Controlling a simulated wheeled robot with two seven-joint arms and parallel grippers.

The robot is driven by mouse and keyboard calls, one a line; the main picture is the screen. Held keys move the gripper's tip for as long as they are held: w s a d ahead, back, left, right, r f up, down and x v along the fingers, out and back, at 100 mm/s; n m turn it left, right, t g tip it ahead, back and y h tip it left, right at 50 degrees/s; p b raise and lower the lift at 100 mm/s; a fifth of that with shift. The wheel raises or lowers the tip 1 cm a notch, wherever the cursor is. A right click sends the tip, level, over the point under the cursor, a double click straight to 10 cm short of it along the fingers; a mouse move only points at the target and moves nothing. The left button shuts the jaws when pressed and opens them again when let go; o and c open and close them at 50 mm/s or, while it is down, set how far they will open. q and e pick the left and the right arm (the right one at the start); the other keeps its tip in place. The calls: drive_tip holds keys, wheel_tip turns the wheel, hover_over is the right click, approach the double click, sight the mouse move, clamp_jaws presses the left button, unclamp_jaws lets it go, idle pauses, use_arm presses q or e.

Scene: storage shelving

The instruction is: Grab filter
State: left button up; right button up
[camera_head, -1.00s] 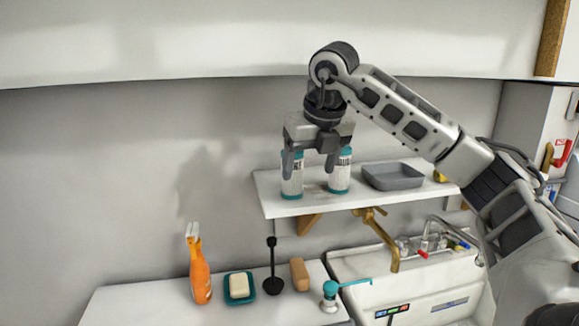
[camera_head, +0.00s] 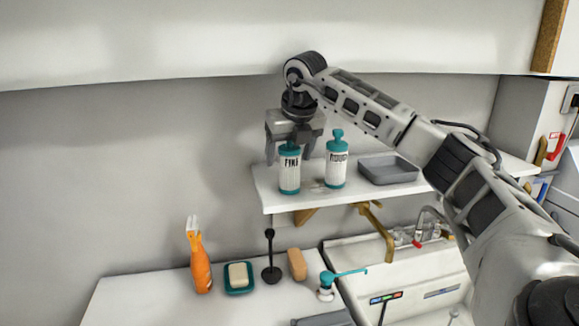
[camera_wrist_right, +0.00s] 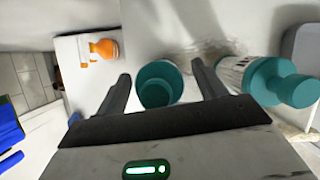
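Two white bottles with teal caps stand on the wall shelf: a left bottle (camera_head: 289,172) and a right bottle (camera_head: 336,165). Their dark label print is too small to read surely, and I cannot tell which is the filter. My right gripper (camera_head: 286,160) points down at the left bottle, whose cap shows in front of it. In the right wrist view, my gripper (camera_wrist_right: 161,72) is open, with the left bottle's teal top (camera_wrist_right: 157,85) between its fingers, gaps on both sides. The right bottle (camera_wrist_right: 268,80) is outside the right-hand finger. My left gripper is not in view.
The shelf (camera_head: 268,200) also holds a grey tray (camera_head: 388,170). Below are an orange spray bottle (camera_head: 200,265), a soap dish (camera_head: 239,289), a black plunger-like tool (camera_head: 271,272), a tan block (camera_head: 297,264) and a teal-handled item (camera_head: 328,285), beside a sink with a brass tap (camera_head: 376,225).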

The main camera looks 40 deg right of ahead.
drive_tip(key=c, duration=1.1)
